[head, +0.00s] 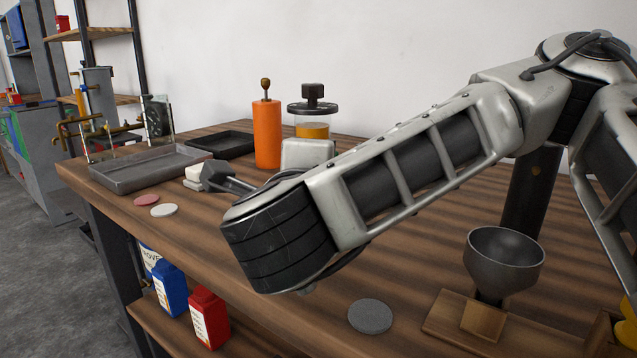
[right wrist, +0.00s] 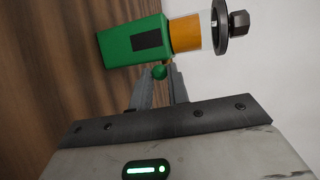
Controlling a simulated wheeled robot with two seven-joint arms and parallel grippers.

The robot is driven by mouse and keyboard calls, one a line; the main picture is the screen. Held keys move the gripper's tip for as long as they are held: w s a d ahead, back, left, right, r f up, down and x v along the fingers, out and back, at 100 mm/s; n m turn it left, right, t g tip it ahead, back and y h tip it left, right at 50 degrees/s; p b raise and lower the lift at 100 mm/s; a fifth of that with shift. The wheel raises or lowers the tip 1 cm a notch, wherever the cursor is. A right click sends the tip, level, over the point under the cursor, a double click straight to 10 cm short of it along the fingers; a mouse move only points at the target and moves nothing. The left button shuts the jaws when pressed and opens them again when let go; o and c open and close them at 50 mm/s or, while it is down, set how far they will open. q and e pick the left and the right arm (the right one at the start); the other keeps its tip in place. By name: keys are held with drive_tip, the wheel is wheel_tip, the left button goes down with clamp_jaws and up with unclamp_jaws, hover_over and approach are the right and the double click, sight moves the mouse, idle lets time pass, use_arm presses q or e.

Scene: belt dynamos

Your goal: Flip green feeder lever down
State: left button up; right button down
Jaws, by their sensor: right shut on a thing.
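The feeder stands at the back of the bench. In the right wrist view its green body (right wrist: 132,44) has a dark panel, and an orange band, clear section and black cap adjoin it. In the head view only its top with the black cap (head: 312,107) shows; the body is hidden behind my right arm. The small green ball of the lever (right wrist: 159,72) shows in the right wrist view, at the fingertips of my right gripper (right wrist: 160,83). The right gripper is shut on it. The rest of the lever is hidden. My left gripper is not in view.
An orange bottle (head: 267,132) stands left of the feeder. Grey trays (head: 150,168) lie at the back left. A funnel (head: 503,262) on a wooden base stands at the front right, near a grey disc (head: 370,316). Bottles (head: 208,318) stand on a lower shelf.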

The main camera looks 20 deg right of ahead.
drive_tip(key=c, duration=1.3)
unclamp_jaws()
use_arm(q)
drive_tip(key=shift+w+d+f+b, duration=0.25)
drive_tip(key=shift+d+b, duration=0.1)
drive_tip(key=shift+b, duration=0.65)
use_arm(e)
drive_tip(key=v, duration=1.6)
